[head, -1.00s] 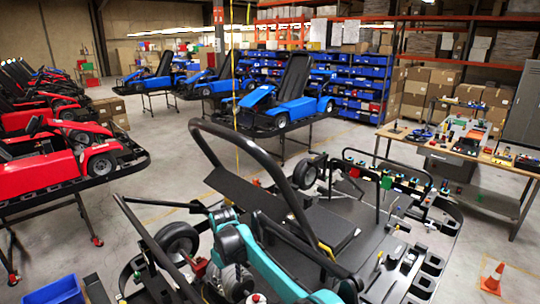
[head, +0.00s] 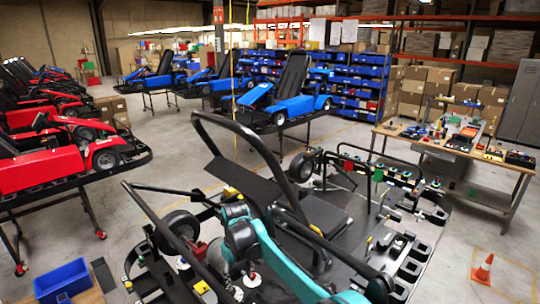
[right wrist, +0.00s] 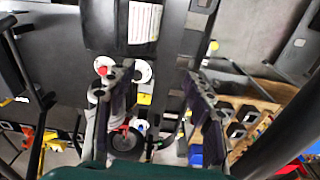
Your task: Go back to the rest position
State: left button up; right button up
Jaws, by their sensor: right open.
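My right arm, teal and black, comes up from the bottom of the head view and bends over the black kart frame (head: 330,215). In the right wrist view, my right gripper (right wrist: 160,72) shows two dark fingers spread apart with nothing held between them. A red button (right wrist: 103,66) on a white round base shows by the left fingertip. My right gripper is hard to make out in the head view, among the frame's parts. My left gripper is not in view.
A workbench (head: 390,130) with tools stands at the right, and an orange cone (head: 483,268) is on the floor. A red kart (head: 45,170) is at the left on a stand, and a blue kart (head: 285,95) is behind. A blue bin (head: 62,280) is at lower left.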

jog(key=s+d+r+m+t, duration=0.2)
jog(key=s+d+r, duration=0.35)
jog(key=d, duration=0.35)
jog(key=s+d+r+m+t, duration=0.1)
jog(key=s+d+r+m, duration=0.1)
jog(key=s+d+r, duration=0.35)
jog(key=s+d+f+m+t, duration=0.2)
jog(key=s+d+f, duration=0.2)
jog(key=s+d, duration=0.35)
jog(key=s+d+f+m+t, duration=0.25)
jog(key=s+d, duration=0.35)
jog(key=s, duration=0.3)
pick_arm(q)
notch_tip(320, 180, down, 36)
jog(key=b, duration=3.6)
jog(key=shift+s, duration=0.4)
pick_arm(e)
notch_tip(320, 180, down, 36)
jog(key=shift+a+g, duration=0.25)
jog(key=shift+g, duration=0.2)
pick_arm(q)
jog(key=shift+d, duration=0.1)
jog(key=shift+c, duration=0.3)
pick_arm(e)
jog(key=shift+w, duration=0.1)
